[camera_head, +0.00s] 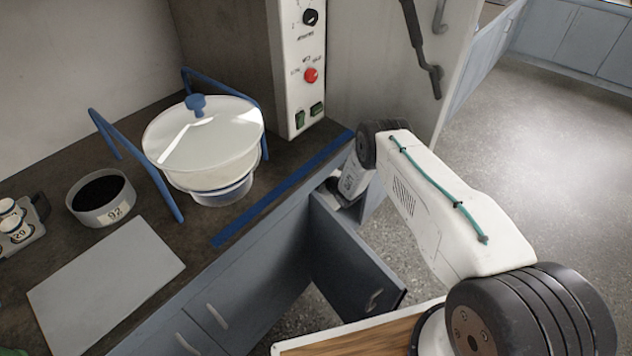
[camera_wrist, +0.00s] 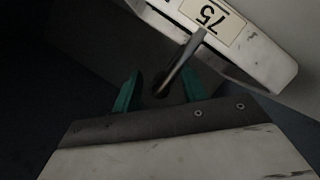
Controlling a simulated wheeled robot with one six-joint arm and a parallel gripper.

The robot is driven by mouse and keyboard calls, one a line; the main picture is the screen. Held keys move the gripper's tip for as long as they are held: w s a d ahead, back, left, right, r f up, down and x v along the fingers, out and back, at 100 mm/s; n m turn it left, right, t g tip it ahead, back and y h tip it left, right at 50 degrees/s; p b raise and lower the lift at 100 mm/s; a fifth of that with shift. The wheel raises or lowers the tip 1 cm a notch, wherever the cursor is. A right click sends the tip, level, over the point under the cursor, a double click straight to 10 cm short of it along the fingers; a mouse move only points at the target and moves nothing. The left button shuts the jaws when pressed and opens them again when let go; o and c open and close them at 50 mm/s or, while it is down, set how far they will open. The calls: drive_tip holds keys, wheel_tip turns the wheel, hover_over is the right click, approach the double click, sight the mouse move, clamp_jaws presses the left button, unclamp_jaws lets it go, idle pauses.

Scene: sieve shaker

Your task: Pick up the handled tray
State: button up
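The handled tray (camera_wrist: 258,57) shows in the wrist view at the upper right, as a pale, worn body with a label reading 75. Its grey rod handle (camera_wrist: 184,62) sticks out toward my gripper (camera_wrist: 157,92). The green fingers stand apart, so my gripper is open. The handle's end lies between the fingers in the picture, closer to the right one; I cannot tell whether they touch. In the head view my wrist reaches down at the open cupboard below the counter, and the fingers and the tray are hidden.
A cupboard door (camera_head: 353,262) hangs open beside my arm. On the counter are a lidded sieve shaker (camera_head: 190,150) with blue bars, a round pan (camera_head: 101,197) labelled 92, a grey plate (camera_head: 105,284) and a weight rack (camera_head: 22,226). Floor (camera_head: 540,130) at right is clear.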

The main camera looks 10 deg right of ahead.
drive_tip(key=shift+a, duration=0.15)
clamp_jaws()
drive_tip(key=shift+r, duration=0.1)
